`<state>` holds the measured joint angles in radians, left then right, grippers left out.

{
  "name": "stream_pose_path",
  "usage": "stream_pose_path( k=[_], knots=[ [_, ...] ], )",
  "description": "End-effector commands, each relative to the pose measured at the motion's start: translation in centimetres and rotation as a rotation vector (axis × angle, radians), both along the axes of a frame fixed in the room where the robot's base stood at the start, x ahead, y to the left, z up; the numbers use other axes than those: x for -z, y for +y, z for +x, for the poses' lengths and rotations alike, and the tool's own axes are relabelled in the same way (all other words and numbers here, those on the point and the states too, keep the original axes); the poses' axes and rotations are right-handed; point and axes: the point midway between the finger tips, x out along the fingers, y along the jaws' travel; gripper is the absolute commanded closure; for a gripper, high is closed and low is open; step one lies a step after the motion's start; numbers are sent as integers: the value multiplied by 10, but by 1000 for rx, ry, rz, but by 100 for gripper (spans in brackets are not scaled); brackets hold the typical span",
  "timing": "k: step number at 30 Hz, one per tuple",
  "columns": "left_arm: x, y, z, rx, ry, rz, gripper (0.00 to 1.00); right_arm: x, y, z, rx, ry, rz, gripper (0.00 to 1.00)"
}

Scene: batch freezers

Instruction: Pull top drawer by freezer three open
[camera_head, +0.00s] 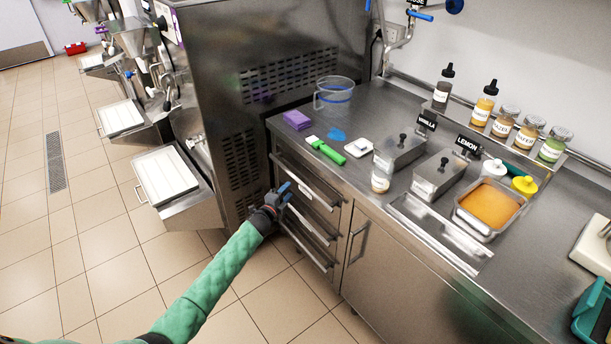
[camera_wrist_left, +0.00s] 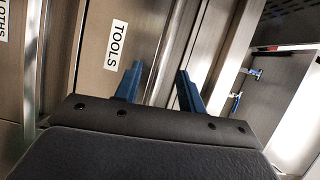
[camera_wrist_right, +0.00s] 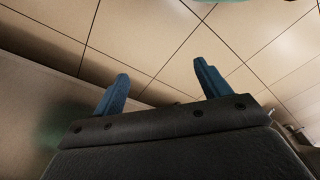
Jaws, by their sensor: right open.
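The top drawer (camera_head: 322,196) is at the upper left of the steel counter, beside the large freezer, and looks shut. In the left wrist view a drawer front with a "TOOLS" label (camera_wrist_left: 115,45) fills the left part, with a long metal bar handle beside it. My left gripper (camera_head: 286,188) is at the left end of the top drawer's front. Its blue fingers (camera_wrist_left: 158,84) are apart, and the bar runs between or just beyond them; contact is unclear. My right gripper (camera_wrist_right: 160,80) is open and empty above floor tiles, outside the head view.
More drawers (camera_head: 310,232) lie below, and a cupboard door (camera_head: 385,265) is to their right. The freezer (camera_head: 235,110) stands close on the left. The counter holds a clear jug (camera_head: 334,95), a green brush (camera_head: 326,151) and steel tubs. The floor (camera_head: 80,240) in front is clear.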

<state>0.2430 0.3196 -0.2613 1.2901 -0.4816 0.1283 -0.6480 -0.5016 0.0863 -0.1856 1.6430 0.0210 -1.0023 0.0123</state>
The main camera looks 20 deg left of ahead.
Motion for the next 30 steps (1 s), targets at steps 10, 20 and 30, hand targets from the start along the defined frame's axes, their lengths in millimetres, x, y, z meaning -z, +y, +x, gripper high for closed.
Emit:
stream_pose_path(
  k=[10, 20, 30],
  knots=[
    [-7, -8, 12, 25, -45, 73, 60, 7, -2, -1, -1, 1, -3, 24],
    [-7, -20, 54, 24, -42, 71, 60, 35, -9, -6, -5, -14, -11, 24],
    [-5, -25, 74, 25, -42, 72, 60, 48, -12, -9, -7, -22, -14, 24]
  ],
)
